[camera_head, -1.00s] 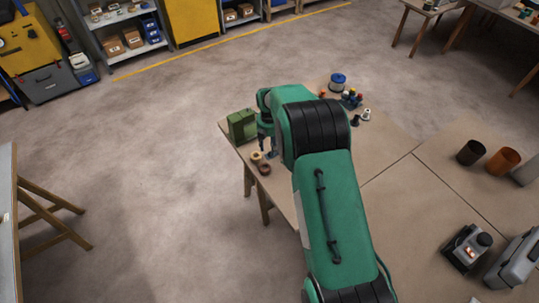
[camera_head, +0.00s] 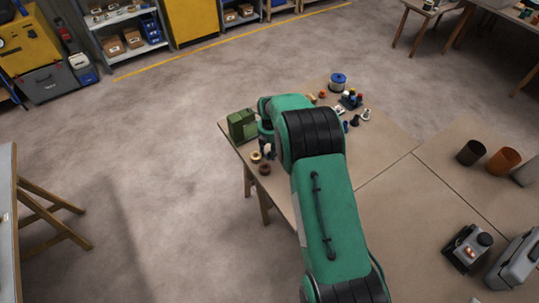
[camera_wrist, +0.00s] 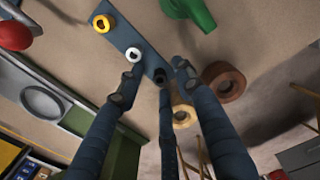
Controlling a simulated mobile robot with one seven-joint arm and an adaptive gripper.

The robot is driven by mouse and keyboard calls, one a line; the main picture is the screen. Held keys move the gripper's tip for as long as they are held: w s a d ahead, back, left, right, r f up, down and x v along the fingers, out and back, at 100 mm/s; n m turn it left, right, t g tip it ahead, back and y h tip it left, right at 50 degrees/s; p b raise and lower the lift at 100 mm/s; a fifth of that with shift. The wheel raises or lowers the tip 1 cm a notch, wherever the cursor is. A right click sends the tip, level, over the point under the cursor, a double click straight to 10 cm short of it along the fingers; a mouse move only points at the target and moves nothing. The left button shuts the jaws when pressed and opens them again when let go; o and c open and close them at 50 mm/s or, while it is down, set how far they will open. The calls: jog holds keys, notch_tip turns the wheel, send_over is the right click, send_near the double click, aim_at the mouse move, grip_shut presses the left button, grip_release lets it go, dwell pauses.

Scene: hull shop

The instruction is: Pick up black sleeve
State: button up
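The black sleeve (camera_wrist: 160,75) is a small dark ring at the near end of a blue strip (camera_wrist: 124,37) in the wrist view. It is partly hidden by a finger; I cannot pick it out in the head view. A white ring (camera_wrist: 134,54) and a yellow ring (camera_wrist: 102,23) sit further along the strip. My gripper (camera_wrist: 155,88) is open, its dark blue fingers spread around the sleeve's end of the strip. In the head view my gripper (camera_head: 268,150) is low over the table's left corner, mostly covered by my wrist.
A tan ring (camera_wrist: 183,115) and a brown ring (camera_wrist: 223,82) lie close to the fingers. A green box (camera_head: 242,125) stands at the table's left edge. Several small parts, including a blue spool (camera_head: 338,82), stand at the back. Two cups (camera_head: 503,162) (camera_head: 471,152) are far right.

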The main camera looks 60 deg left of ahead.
aim_at(270, 153)
jog(key=shift+c, duration=0.5)
grip_shut()
jog(key=shift+r, duration=0.1)
jog(key=shift+r, duration=0.7)
notch_tip(270, 153, up, 2)
jog(key=s+d, duration=0.2)
jog(key=d, duration=0.3)
jog(key=s+d+r, duration=0.1)
jog(key=s+d, duration=0.1)
jog(key=d, duration=0.2)
jog(key=s+d, duration=0.2)
jog(key=d, duration=0.3)
jog(key=shift+s+d+r, duration=0.2)
jog(key=shift+s+d, duration=0.1)
